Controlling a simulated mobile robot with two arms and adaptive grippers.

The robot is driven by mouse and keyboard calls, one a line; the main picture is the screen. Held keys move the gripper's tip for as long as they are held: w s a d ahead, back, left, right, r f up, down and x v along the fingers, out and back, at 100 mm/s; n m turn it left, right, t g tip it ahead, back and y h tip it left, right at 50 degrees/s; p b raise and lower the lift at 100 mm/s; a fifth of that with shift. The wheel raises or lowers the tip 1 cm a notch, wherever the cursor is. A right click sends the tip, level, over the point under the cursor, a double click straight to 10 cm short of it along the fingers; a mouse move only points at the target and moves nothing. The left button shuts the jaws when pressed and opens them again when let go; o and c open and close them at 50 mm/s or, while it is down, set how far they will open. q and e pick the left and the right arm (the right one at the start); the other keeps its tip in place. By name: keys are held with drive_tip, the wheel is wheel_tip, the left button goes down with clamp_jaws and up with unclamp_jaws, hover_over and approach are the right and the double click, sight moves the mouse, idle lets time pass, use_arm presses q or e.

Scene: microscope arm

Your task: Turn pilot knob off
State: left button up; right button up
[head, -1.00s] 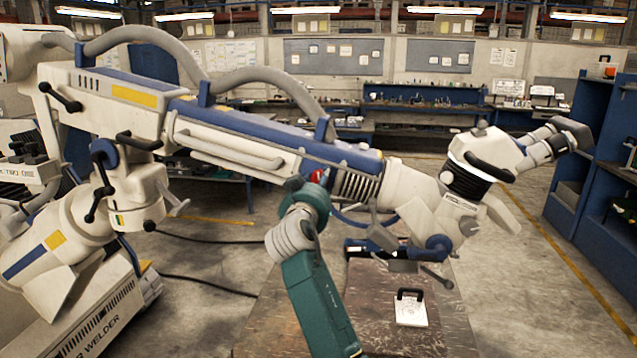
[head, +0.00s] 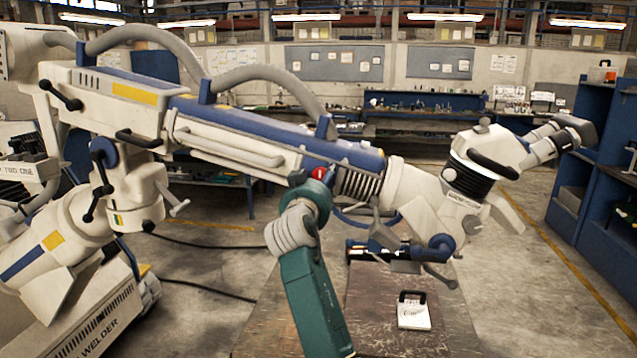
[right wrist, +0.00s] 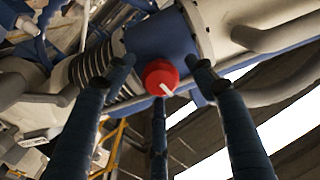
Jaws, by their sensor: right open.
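The pilot knob is a round red knob (right wrist: 160,78) with a white pointer mark, set on a blue housing under the microscope arm (head: 270,130). In the right wrist view its mark slants toward the lower right. In the head view only a small red part of the knob (head: 319,173) shows above my right gripper. My right gripper (head: 308,190) is open just below the knob. In the right wrist view its dark fingers (right wrist: 160,88) are spread around the knob, with gaps on both sides; contact with the lower finger cannot be told. My left gripper is not in view.
A ribbed black section (head: 360,185) and a pale head (head: 470,185) lie right of the knob. A grey pipe (right wrist: 275,35) runs close by on the right in the wrist view. A table (head: 380,335) with a white block (head: 413,315) stands below.

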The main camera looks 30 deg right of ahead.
drive_tip(key=v, duration=1.2)
drive_tip(key=shift+f, duration=0.15)
